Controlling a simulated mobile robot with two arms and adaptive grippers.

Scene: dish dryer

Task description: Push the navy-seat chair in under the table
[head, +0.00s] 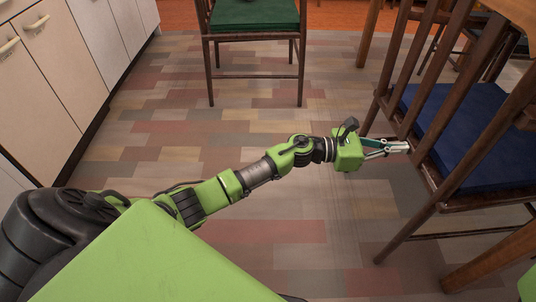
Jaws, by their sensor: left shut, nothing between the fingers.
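The navy-seat chair stands upright at the right, its navy seat (468,133) seen behind dark wooden back slats that face my left arm. A wooden table top (512,10) shows in the top right corner, beyond the chair, mostly cut off by the picture edge. My left gripper (401,147) is shut and empty, its fingertips at the lower part of the chair's back frame. Whether they touch the wood I cannot tell. My right gripper is not in view.
A green-seat chair (254,14) stands at the top middle. Pale cabinets (50,70) line the left side. The tiled floor (200,120) between them is clear. A wooden leg (495,258) slants across the bottom right.

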